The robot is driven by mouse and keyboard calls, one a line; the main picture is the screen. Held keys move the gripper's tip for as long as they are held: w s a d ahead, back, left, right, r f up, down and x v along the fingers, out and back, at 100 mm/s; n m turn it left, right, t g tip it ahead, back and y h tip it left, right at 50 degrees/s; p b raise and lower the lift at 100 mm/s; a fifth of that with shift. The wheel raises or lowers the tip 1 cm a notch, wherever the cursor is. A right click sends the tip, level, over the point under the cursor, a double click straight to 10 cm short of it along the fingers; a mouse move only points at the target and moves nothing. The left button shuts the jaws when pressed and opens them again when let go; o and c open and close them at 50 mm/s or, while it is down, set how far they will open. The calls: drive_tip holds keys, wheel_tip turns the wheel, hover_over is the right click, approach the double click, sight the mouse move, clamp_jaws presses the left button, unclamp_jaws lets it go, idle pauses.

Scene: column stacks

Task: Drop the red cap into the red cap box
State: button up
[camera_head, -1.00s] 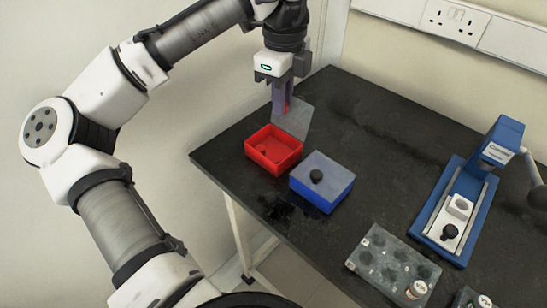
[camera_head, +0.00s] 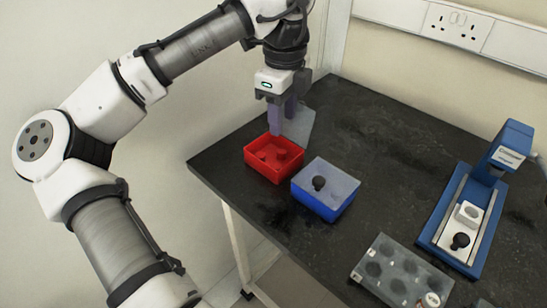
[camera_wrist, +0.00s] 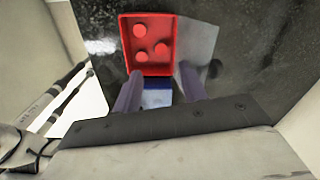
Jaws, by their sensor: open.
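The red cap box (camera_head: 262,169) is an open red tray near the left corner of the dark table. In the wrist view the box (camera_wrist: 147,72) holds three red caps, one toward the far wall (camera_wrist: 140,29), one near the middle (camera_wrist: 162,49) and one toward the near wall (camera_wrist: 141,57). Red caps (camera_head: 281,154) also show inside it in the head view. My gripper (camera_head: 283,126) is over the back of the box, pointing down. In the wrist view its two purple fingers (camera_wrist: 161,78) are apart with nothing between them.
A blue box (camera_head: 315,205) with a black cap (camera_head: 318,183) stands close to the right of the red box. A grey translucent plate (camera_head: 306,124) is behind my fingers. A grey rack (camera_head: 395,265) and a blue press (camera_head: 445,225) stand to the right. The table's middle is clear.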

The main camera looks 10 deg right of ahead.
wheel_tip(320, 180, up, 14)
drive_tip(key=p, duration=0.3)
drive_tip(key=shift+f, duration=0.1)
idle(0.4)
